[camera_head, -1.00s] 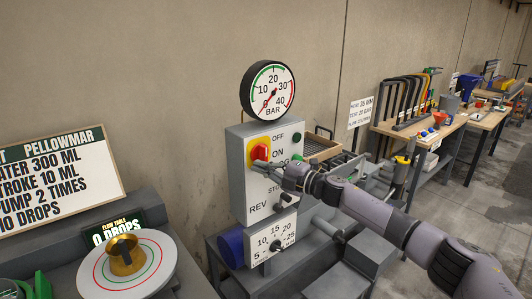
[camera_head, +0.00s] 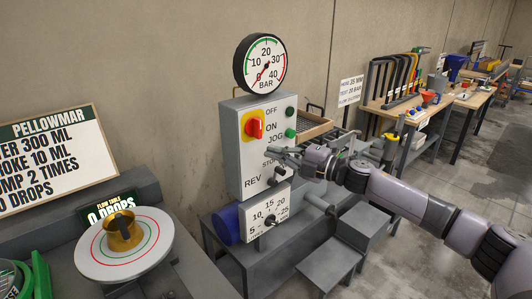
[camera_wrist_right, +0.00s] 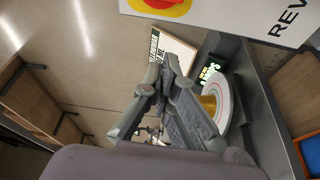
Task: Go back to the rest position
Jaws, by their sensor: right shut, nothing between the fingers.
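My right gripper (camera_head: 272,152) is in front of the grey control box (camera_head: 242,170), just right of and below its red rotary switch (camera_head: 255,126) on a yellow plate. The switch handle stands upright. The fingers are shut and empty; they also show in the right wrist view (camera_wrist_right: 165,75). In that view the yellow plate and red switch (camera_wrist_right: 165,3) are at the top edge, apart from the fingertips. I cannot tell in the head view whether the fingers touch the box. My left gripper is not in view.
A pressure gauge (camera_head: 260,64) sits above the box, its needle near zero. A flow table (camera_head: 100,262) with a brass cone (camera_head: 122,234) and a sign (camera_head: 55,160) are at left. Workbenches (camera_head: 425,105) with tools stand at right. Open floor (camera_head: 420,265) lies at lower right.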

